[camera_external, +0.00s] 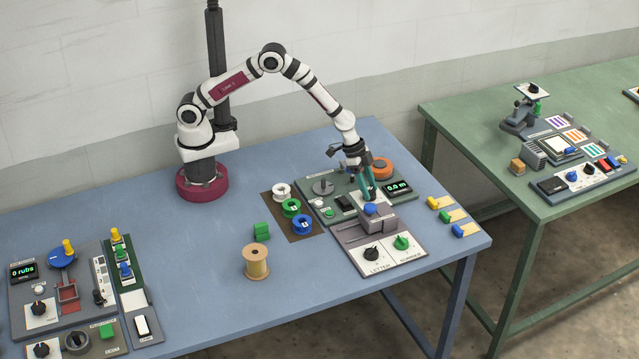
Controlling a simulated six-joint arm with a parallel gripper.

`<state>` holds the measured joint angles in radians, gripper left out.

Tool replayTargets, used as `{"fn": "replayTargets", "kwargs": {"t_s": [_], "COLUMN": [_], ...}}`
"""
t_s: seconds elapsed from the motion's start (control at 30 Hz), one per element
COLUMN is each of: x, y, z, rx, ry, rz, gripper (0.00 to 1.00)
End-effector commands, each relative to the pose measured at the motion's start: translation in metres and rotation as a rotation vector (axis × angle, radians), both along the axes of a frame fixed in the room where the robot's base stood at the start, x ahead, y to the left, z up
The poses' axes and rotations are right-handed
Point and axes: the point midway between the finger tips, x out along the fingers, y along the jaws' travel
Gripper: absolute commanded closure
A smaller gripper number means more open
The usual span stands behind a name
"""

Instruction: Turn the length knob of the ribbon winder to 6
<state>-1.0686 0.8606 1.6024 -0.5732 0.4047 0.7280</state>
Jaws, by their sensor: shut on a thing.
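The ribbon winder (306,178) is a grey-green panel on the blue table, with a grey reel at its left and an orange roll (381,168) at its back right. Its display (398,187) reads 0.0 m. My gripper (369,198) points down over the panel's front, just left of the display, with teal fingers. It is shut on what looks like the length knob, over a pale dial plate. The fingers hide the knob, so its pointer and setting cannot be read.
Just in front stands a grey press with a blue knob (370,208) and black and green dials (401,242). Small coloured pieces (445,216) lie right.

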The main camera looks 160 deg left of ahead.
Motion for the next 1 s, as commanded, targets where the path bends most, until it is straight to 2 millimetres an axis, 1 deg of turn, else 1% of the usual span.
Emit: {"fn": "replayTargets", "kwargs": {"t_s": [0.7, 1.0], "x": [-0.0028, -0.0031], "y": [0.0033, 0.0052], "z": [-0.0018, -0.002], "rx": [-0.003, -0.002], "ry": [0.003, 0.003], "rz": [-0.683, -0.935], "gripper": [1.0, 1.0]}}
